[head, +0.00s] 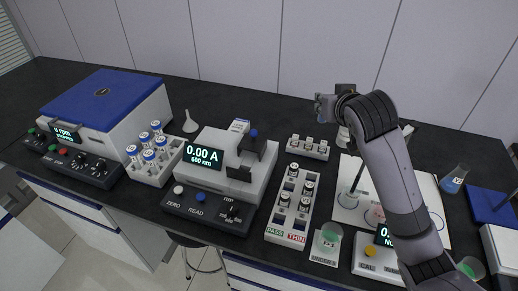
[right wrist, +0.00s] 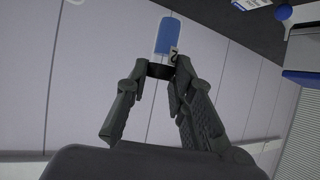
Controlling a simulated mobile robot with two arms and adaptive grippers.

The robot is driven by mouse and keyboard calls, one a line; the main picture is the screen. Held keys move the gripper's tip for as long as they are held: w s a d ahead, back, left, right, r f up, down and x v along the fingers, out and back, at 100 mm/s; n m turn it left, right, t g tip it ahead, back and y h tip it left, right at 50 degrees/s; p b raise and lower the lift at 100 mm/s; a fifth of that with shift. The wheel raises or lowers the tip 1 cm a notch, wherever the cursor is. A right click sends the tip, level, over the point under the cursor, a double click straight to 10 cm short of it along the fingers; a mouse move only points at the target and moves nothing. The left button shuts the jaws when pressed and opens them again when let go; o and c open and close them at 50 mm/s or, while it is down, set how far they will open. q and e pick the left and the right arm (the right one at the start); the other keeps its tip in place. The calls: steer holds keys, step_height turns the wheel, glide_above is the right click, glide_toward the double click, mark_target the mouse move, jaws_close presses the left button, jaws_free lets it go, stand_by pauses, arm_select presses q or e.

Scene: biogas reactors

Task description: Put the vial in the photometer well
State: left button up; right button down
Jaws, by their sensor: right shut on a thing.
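The photometer (head: 222,165) stands left of centre in the head view, its display reading 0.00 A, 600 nm. Dark parts (head: 252,143) sit on its top right; the opening of the well cannot be made out. My right gripper (head: 322,106) is raised above the back of the bench, to the right of the photometer and apart from it. In the right wrist view the gripper (right wrist: 155,78) is shut on the vial (right wrist: 167,36), which has a blue body and a black end between the fingers. The vial is hard to see in the head view. My left gripper is out of view.
A rack (head: 271,220) with several vials, marked PASS and THIN, stands right of the photometer. A small block (head: 294,147) with several caps is behind it. A tube rack (head: 137,172) and a blue-lidded machine (head: 105,92) are at left. A blue-liquid flask (head: 454,181) stands at right.

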steer(key=x, duration=0.4)
steer(key=p, duration=0.1)
glide_above(307, 169)
step_height(307, 169, down, 16)
step_height(307, 169, down, 4)
steer(key=shift+s, duration=0.15)
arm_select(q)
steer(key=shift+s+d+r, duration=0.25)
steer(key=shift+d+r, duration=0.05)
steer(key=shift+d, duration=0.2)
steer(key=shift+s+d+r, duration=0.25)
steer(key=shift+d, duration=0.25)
arm_select(e)
steer(key=shift+f, duration=0.3)
steer(key=shift+f, duration=0.1)
steer(key=c, duration=1.4)
jaws_free()
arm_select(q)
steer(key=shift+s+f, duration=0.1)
